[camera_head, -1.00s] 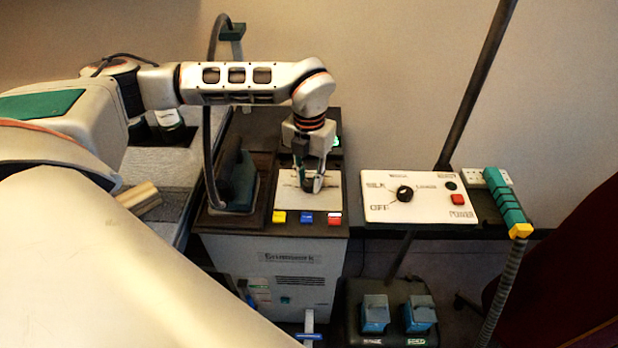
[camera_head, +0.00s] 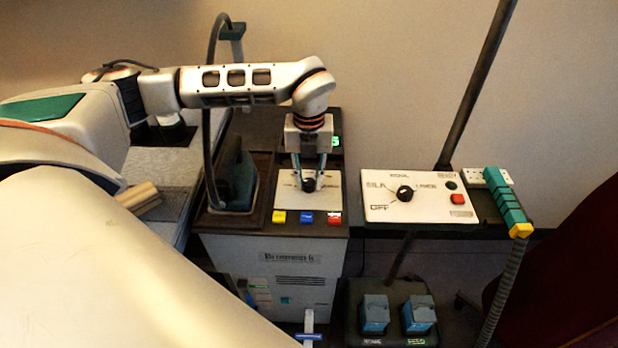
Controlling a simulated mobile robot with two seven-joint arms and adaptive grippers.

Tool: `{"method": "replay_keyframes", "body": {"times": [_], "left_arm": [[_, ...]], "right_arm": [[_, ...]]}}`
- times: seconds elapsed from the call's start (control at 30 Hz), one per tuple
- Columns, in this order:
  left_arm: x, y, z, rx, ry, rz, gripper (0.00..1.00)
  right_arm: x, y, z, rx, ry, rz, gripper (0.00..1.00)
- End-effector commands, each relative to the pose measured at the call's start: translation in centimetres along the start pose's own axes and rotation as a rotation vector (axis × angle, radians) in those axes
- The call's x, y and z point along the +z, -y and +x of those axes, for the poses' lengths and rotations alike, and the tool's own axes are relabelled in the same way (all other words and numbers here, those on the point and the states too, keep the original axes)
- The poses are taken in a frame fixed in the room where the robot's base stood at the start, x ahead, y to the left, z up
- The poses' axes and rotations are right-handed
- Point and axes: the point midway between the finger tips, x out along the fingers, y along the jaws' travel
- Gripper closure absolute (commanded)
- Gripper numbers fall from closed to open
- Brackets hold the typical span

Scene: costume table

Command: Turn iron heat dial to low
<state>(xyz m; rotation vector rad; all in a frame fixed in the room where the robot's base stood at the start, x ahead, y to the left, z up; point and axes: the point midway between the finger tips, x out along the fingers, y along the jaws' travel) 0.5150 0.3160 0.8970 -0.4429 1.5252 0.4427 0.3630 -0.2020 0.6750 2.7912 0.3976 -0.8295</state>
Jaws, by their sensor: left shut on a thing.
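The iron station (camera_head: 270,262) is a grey box with a white dial panel (camera_head: 286,200) on top. A small black dial (camera_head: 308,185) stands on that panel. My left gripper (camera_head: 308,180) points down over the panel and is shut on the black dial, one finger on each side. The dial's pointer and the small labels around it are too small or covered to read. A dark teal iron (camera_head: 237,182) stands on the station's left part. My right gripper is not in view.
Yellow, blue and red buttons (camera_head: 306,217) line the panel's front edge. To the right is another white panel (camera_head: 385,211) with a black knob (camera_head: 405,193) and red switch. A dark pole (camera_head: 478,80) rises behind it. Blue pedals (camera_head: 374,314) sit below.

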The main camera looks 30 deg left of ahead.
Motion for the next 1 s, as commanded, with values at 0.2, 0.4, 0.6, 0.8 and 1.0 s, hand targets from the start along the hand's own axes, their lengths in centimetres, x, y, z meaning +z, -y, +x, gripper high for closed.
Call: {"method": "replay_keyframes", "body": {"times": [0.2,0.4,0.6,0.8,1.0], "left_arm": [[0.1,0.0,-0.1,-0.001,0.001,-0.002,1.0],[0.1,0.0,-0.1,0.0,0.001,-0.002,0.62],[0.0,0.0,0.0,0.0,0.0,-0.001,0.62],[0.1,0.1,-1.1,-0.002,0.003,-0.001,0.62],[0.2,0.1,-4.8,-0.003,0.005,-0.001,0.62]], "right_arm": [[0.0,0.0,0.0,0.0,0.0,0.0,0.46],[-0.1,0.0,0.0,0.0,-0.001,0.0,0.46],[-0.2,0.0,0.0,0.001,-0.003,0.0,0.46],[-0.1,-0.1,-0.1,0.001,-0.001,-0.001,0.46],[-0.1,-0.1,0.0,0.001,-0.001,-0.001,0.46]]}}
